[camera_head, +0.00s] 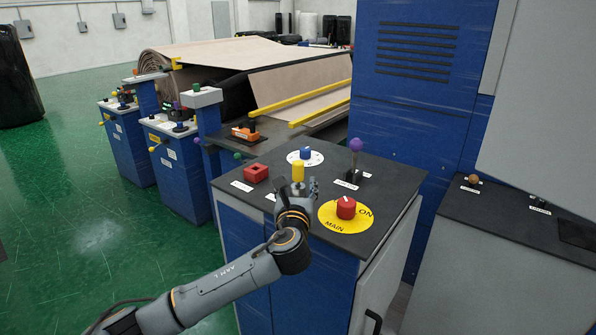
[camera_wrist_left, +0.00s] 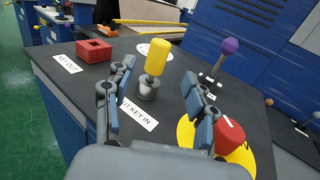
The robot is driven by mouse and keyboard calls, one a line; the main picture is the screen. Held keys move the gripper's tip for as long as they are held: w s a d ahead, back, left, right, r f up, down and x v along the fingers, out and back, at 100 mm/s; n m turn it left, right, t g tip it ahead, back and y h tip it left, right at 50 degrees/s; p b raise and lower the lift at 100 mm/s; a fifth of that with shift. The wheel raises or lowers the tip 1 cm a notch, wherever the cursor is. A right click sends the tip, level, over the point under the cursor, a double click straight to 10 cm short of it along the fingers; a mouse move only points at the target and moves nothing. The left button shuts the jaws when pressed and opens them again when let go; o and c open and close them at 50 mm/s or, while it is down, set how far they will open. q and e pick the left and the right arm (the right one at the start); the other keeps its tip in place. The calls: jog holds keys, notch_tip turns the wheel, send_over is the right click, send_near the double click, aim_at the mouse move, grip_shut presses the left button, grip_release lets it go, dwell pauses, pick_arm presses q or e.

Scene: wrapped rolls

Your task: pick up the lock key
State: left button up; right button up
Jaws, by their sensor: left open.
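The lock key appears to be the upright yellow-handled piece (camera_head: 298,172) with a grey metal lower part. It stands on the dark top of a blue cabinet and also shows in the left wrist view (camera_wrist_left: 158,61), behind a white label ending in "KEY IN". My left gripper (camera_head: 297,187) is open and empty. In the left wrist view its two fingers (camera_wrist_left: 160,78) reach forward on either side of the key, with clear space between them and it. In the head view the gripper partly hides the key's lower part. My right gripper is not in view.
A red square block (camera_head: 256,173) sits left of the key. A blue knob (camera_head: 305,154) is behind it, a purple-ball lever (camera_head: 355,146) behind right. A red knob on a yellow "MAIN" disc (camera_head: 346,208) is close on the right. A tall blue cabinet (camera_head: 415,90) stands behind.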

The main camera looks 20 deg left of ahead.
aim_at(298, 171)
pick_arm(q)
jog(key=shift+x, duration=0.8)
jog(key=shift+w+a+r+p, duration=0.15)
jog(key=shift+w+p, duration=0.15)
jog(key=shift+w, duration=0.1)
jog(key=p+x, duration=0.1)
jog(key=x, duration=0.2)
jog(key=shift+w+a, duration=0.25)
jog(key=shift+w, duration=0.45)
jog(key=shift+c, duration=0.4)
grip_shut()
